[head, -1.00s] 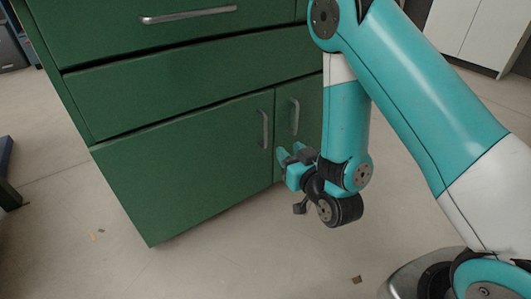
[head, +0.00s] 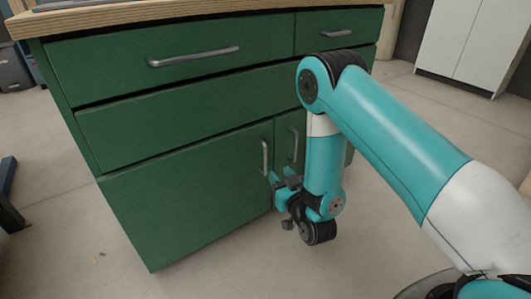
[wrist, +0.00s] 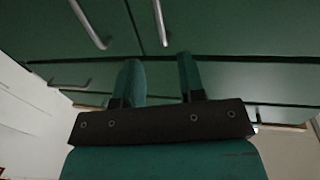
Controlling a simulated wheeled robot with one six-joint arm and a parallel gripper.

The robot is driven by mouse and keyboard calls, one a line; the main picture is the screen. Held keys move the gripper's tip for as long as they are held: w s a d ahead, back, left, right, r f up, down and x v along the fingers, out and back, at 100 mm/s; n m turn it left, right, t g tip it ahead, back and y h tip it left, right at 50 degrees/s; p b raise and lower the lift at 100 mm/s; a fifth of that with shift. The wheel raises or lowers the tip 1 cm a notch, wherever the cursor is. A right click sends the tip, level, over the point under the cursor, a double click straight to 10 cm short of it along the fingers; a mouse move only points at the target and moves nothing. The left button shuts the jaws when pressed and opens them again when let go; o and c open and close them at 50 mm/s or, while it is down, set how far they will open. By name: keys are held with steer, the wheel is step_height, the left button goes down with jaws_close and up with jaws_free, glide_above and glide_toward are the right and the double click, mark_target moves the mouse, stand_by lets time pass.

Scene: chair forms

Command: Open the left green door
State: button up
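The left green door (head: 185,205) is the wide lower door of the green cabinet and looks shut. Its upright grey handle (head: 264,157) is near its right edge. In the wrist view, which looks upside down, this handle (wrist: 160,22) is above the fingers. My gripper (head: 280,181) is just below and right of that handle, in front of the doors, apart from the handle. In the wrist view my gripper (wrist: 160,78) has its two teal fingers spread with an empty gap.
The narrow right door, with its own handle (head: 293,143), is partly hidden by my arm. Drawers with handles (head: 194,57) sit above, under a wooden top (head: 190,17). A white cabinet (head: 478,45) stands back right. The floor in front is mostly clear.

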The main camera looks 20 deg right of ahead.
mark_target(266, 156)
steer(key=w, duration=0.6)
steer(key=w+a, duration=0.1)
steer(key=w, duration=0.1)
steer(key=shift+w+r, duration=0.1)
steer(key=shift+w, duration=0.3)
steer(key=shift+w+a+p, duration=0.15)
steer(key=shift+w+p, duration=0.15)
steer(key=shift+w, duration=0.6)
steer(key=shift+c, duration=0.2)
jaws_close()
